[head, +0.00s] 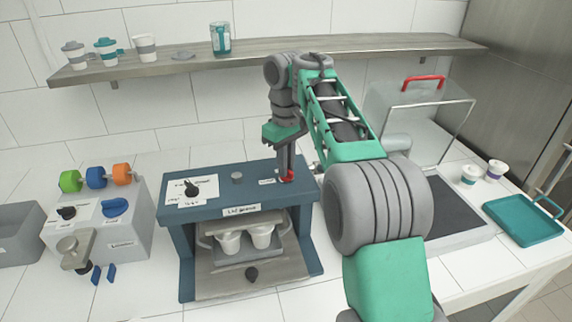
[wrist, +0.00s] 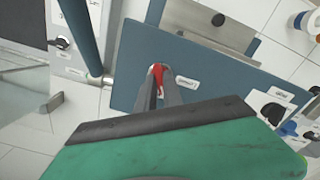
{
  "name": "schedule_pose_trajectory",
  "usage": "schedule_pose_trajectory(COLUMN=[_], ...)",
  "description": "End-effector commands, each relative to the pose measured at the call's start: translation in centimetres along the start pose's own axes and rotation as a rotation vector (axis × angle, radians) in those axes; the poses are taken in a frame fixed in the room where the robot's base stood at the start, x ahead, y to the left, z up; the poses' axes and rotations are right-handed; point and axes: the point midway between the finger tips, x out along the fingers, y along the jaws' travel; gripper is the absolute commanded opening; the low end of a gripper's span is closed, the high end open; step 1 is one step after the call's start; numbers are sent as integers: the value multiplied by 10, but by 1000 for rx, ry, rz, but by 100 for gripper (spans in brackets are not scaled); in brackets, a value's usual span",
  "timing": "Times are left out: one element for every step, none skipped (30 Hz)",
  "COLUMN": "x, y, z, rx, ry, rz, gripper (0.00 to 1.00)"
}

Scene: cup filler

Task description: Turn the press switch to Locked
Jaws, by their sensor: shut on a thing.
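The blue lid press (head: 243,196) stands on the counter, with a "Lid press" label on its front. A small red switch (head: 289,178) is at the right of its top, and a white label (head: 267,181) lies just left of it. My gripper (head: 286,176) reaches down onto the red switch. In the wrist view the gripper (wrist: 158,88) has its fingers closed around the red switch (wrist: 157,70), which they partly hide. The label text (wrist: 186,81) is too small to read. A black knob (head: 192,188) on a white plate is at the press's top left.
Two white cups (head: 230,241) stand inside the press. A grey unit with knobs (head: 125,228) is at the left. A clear cover (head: 408,133) with a red handle stands at the right, near a teal tray (head: 523,219). A shelf (head: 290,52) runs behind.

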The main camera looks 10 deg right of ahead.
Motion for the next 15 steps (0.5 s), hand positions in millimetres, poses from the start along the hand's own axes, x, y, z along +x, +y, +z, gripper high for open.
schedule_pose_trajectory(x=[0,0,0,0,0,0,0,0,0,0,0,0,0,0,0], y=[0,0,0,0,0,0,0,0,0,0,0,0,0,0,0], z=[0,0,0,0,0,0,0,0,0,0,0,0,0,0,0], rx=[-42,-70,-108,-137,-166,-204,-231,-261,-299,-326,-356,-394,-422,-450,-489], ry=[0,0,0,0,0,0,0,0,0,0,0,0,0,0,0], rz=[0,0,0,0,0,0,0,0,0,0,0,0,0,0,0], gripper=[0,0,0,0,0,0,0,0,0,0,0,0,0,0,0])
